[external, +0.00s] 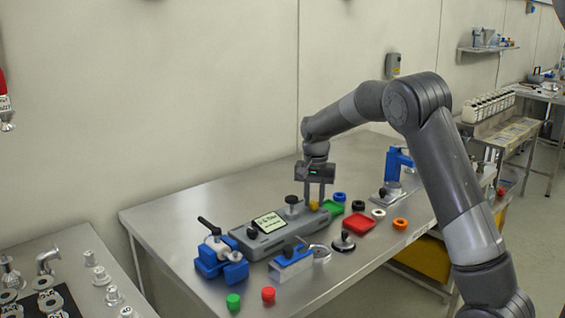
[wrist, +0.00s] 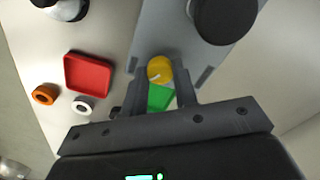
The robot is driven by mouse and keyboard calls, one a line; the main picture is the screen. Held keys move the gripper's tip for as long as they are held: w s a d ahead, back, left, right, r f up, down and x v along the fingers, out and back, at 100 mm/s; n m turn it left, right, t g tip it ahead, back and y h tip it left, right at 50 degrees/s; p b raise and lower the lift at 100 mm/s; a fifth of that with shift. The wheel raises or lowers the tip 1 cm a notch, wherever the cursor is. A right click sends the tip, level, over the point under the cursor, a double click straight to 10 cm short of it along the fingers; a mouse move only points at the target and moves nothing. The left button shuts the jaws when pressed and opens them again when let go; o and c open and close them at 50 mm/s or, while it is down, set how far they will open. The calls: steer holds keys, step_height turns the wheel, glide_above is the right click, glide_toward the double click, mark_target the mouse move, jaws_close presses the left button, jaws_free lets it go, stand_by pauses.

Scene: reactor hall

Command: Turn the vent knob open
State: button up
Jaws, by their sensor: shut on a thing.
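A long grey console (external: 272,234) with a lettered display lies on the steel table. A small yellow knob (wrist: 159,69) is at its right end, and it also shows between my fingers in the external view (external: 314,205). My gripper (wrist: 157,78) points down and is shut on the yellow knob, a finger on either side. A black knob (external: 292,200) stands on the console just left of my gripper; it looks large in the wrist view (wrist: 225,15). I cannot read any label naming the vent knob, or tell the yellow knob's turn angle.
A green tray (external: 333,207) and a red tray (external: 359,223) lie right of the console, with black, white and orange rings (external: 400,223) nearby. A blue clamp (external: 220,255) and a blue-and-metal padlock-like piece (external: 291,260) stand at the front left. A blue stand (external: 398,162) is behind right.

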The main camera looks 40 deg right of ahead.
mark_target(314, 202)
steer(key=shift+m, duration=0.5)
steer(key=o, duration=1)
steer(key=shift+r, duration=0.1)
step_height(314, 202, up, 11)
steer(key=shift+f, duration=0.15)
